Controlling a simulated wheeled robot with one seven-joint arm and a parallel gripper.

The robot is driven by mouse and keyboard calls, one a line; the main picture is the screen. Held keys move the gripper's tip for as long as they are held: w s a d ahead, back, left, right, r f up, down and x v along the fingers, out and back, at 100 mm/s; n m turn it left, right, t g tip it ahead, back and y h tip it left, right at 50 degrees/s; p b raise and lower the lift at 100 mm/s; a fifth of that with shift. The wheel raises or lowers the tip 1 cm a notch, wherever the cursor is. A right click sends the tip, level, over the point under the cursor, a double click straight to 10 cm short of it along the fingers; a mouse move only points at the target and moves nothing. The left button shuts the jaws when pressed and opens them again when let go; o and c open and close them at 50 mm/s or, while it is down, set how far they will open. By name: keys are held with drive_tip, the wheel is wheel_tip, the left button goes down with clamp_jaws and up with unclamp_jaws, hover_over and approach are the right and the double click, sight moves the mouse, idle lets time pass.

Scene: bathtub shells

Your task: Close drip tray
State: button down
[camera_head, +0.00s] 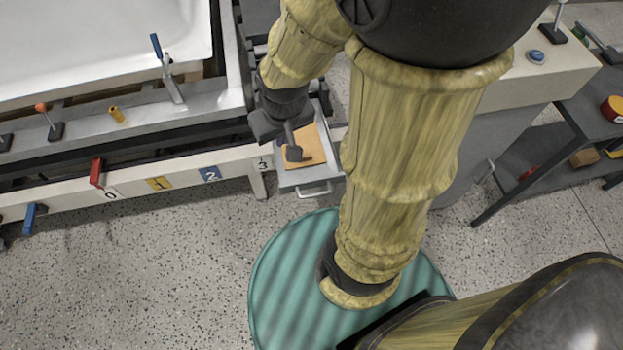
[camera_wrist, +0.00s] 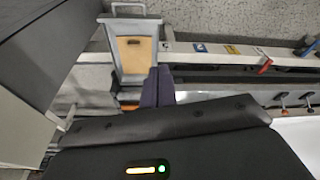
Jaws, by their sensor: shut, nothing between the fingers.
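The drip tray (camera_head: 315,176) is a shallow grey drawer with a bar handle on its front. It stands out from beneath the bench, open, with a tan panel or sheet in it. In the wrist view the drip tray (camera_wrist: 129,28) is at the upper left, handle at the top edge. My gripper (camera_head: 297,154) is shut and empty. In the head view it overlaps the tray's interior; whether it touches the tray I cannot tell. In the wrist view my gripper's dark finger (camera_wrist: 158,86) is just below the tray.
A white bench rail (camera_head: 140,179) with numbered labels and coloured levers runs left of the tray. A white tub shell (camera_head: 100,40) lies behind it. A grey-and-white cabinet (camera_head: 470,140) stands to the right. A dark shelf (camera_head: 545,150) is further right.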

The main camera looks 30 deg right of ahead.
idle(0.3)
drive_tip(key=w+d+f+n+g+p, duration=0.1)
drive_tip(key=d+f+n+g+p, duration=0.2)
drive_tip(key=f+n, duration=0.7)
drive_tip(key=w+d+f+n+g+y+p, duration=0.1)
drive_tip(key=d+f+n+g+p, duration=0.2)
drive_tip(key=n, duration=1.9)
wheel_tip(320, 180, down, 8)
drive_tip(key=p, duration=0.3)
drive_tip(key=shift+w+d+n, duration=0.15)
drive_tip(key=shift+d+n, duration=0.05)
drive_tip(key=shift+n, duration=0.2)
drive_tip(key=shift+f, duration=0.1)
